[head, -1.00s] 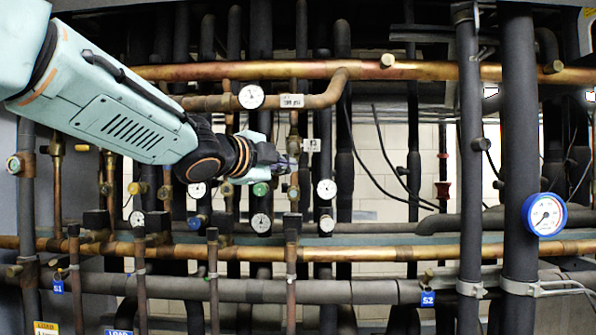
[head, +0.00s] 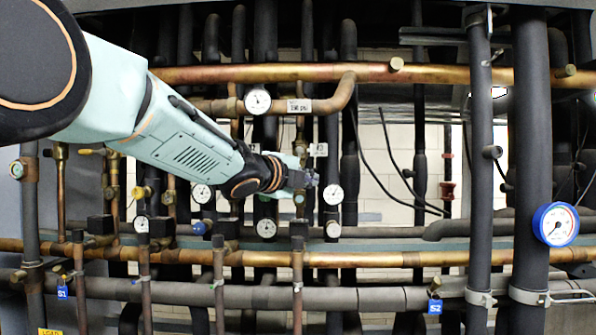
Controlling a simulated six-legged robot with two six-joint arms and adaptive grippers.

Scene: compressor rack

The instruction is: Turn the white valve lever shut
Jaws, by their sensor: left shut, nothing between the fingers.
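My left gripper (head: 312,179) is at the end of the pale green arm that comes in from the left. Its fingers are small and dark in this view, shut and empty, in front of the vertical pipes left of centre. A thin copper pipe (head: 300,127) with a white "psi" label (head: 299,105) runs down behind the gripper. I cannot make out a white valve lever clearly. The gripper and wrist hide part of the pipework there, and I cannot tell whether the fingers touch anything. My right gripper is not in view.
White gauges (head: 333,194) surround the wrist, with another gauge (head: 257,100) above. A thick copper pipe (head: 430,73) crosses above and another copper pipe (head: 380,259) below. A blue-rimmed gauge (head: 556,224) is at right. Black cables (head: 385,150) hang right of the gripper.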

